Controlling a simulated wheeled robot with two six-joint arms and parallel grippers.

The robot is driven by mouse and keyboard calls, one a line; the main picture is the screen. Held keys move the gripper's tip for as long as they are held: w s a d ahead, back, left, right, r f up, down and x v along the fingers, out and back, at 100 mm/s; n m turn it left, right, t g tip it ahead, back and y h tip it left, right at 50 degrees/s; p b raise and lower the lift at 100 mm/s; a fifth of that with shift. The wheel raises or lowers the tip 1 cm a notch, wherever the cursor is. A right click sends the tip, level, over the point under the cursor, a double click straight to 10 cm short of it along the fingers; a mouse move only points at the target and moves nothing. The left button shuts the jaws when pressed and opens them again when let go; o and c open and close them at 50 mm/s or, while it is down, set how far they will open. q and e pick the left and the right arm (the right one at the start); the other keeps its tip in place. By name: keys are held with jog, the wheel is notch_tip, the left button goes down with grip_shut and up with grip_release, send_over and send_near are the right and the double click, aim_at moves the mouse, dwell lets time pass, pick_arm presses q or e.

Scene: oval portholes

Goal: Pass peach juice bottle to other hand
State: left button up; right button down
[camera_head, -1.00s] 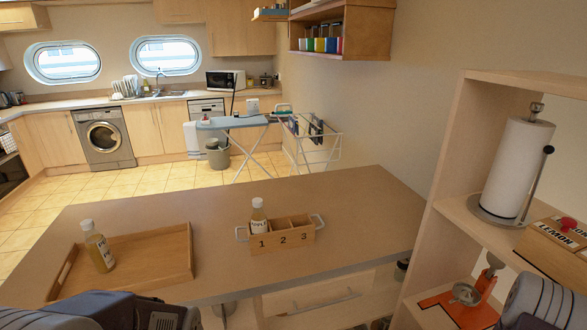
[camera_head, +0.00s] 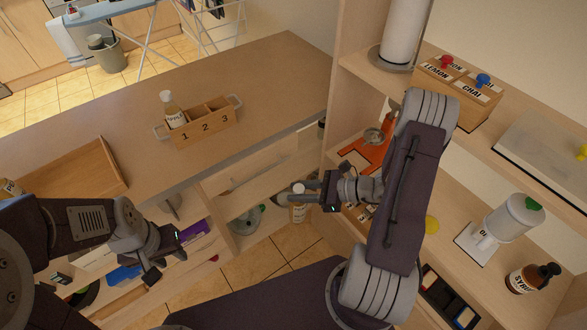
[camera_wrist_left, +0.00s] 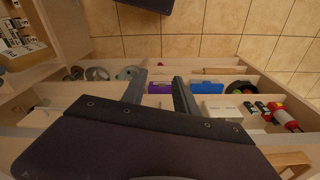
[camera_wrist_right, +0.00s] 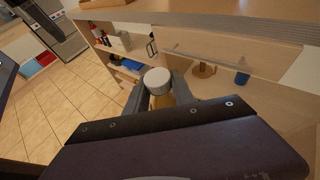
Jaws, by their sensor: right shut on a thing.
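A bottle with a white cap (camera_head: 298,204) is held upright in my right gripper (camera_head: 309,196), in front of the shelf unit on the right. Its label is too small to read for sure. In the right wrist view the white cap (camera_wrist_right: 157,76) and a yellowish body show between the two fingers (camera_wrist_right: 160,92); the lower bottle is hidden. My left gripper (camera_head: 170,258) is at the lower left, well apart from the bottle. The left wrist view shows its fingers (camera_wrist_left: 160,92) spread with nothing between them.
A wooden caddy (camera_head: 208,131) numbered 1 to 3 holds another bottle (camera_head: 171,110) on the counter (camera_head: 262,84). A wooden tray (camera_head: 72,178) lies to the left. Shelves (camera_head: 465,142) with tea boxes and a syrup bottle (camera_head: 531,277) stand right. Open floor (camera_head: 278,250) lies between the grippers.

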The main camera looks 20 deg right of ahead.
pick_arm(q)
jog(key=o, duration=0.7)
jog(key=shift+s+n, duration=0.4)
jog(key=shift+s, duration=0.1)
jog(key=w+d+r+n+g, duration=0.1)
jog(key=w+d+r+n, duration=0.1)
jog(key=w+d+r, duration=1.2)
jog(key=d+f+m, duration=0.2)
jog(key=d+f, duration=0.1)
jog(key=d, duration=0.4)
notch_tip(320, 180, down, 12)
jog(key=shift+s+a, duration=0.2)
jog(key=shift+a, duration=0.1)
grip_shut()
pick_arm(e)
jog(key=w+a+r+n+g+y, duration=0.1)
jog(key=a+r+n+g, duration=0.1)
jog(key=a, duration=0.5)
jog(key=w+a+r+n+g+y, duration=0.1)
jog(key=w+a+r+n+g, duration=0.1)
jog(key=a+n+g, duration=0.3)
jog(key=a+r+g, duration=0.1)
jog(key=a, duration=0.2)
jog(key=shift+r, duration=0.25)
jog(key=c, duration=1)
grip_release()
jog(key=shift+w+a, duration=0.1)
